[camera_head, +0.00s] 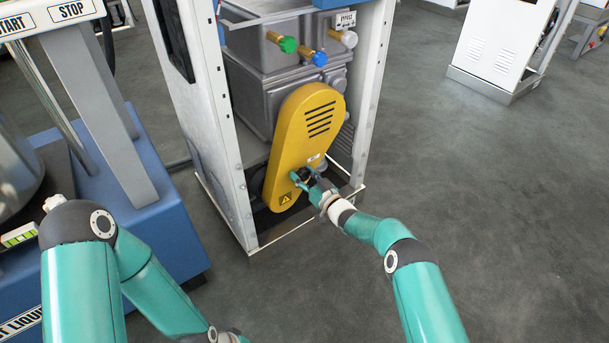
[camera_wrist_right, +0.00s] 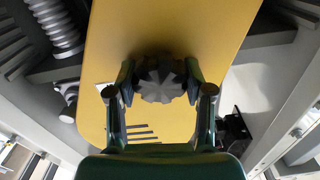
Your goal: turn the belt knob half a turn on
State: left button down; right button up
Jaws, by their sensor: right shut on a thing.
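The belt knob (camera_wrist_right: 161,79) is a dark, ridged round knob on the face of the yellow belt cover (camera_head: 306,118). In the right wrist view it sits between the two fingers of my right gripper (camera_wrist_right: 161,88), which is shut on it. The yellow cover (camera_wrist_right: 200,30) fills the background there. In the head view my right gripper (camera_head: 303,178) is at the lower part of the cover and mostly hides the knob. My left arm shows at the lower left, but its gripper is not in view.
The cover stands inside an open white dispenser frame (camera_head: 364,100) with upright posts on both sides. Green, blue and white knobs (camera_head: 288,44) sit above it. A blue machine (camera_head: 165,225) with START and STOP labels is at the left. Grey floor (camera_head: 500,200) is clear at the right.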

jog(key=m, duration=0.4)
jog(key=shift+d+f+m, duration=0.2)
jog(key=shift+d+m, duration=0.1)
jog(key=shift+m, duration=0.1)
jog(key=m, duration=0.4)
jog(key=shift+m, duration=0.3)
jog(key=o, duration=1.2)
jog(key=shift+f, duration=0.1)
jog(key=shift+c, duration=0.2)
jog(key=shift+a, duration=0.1)
jog(key=v, duration=1.2)
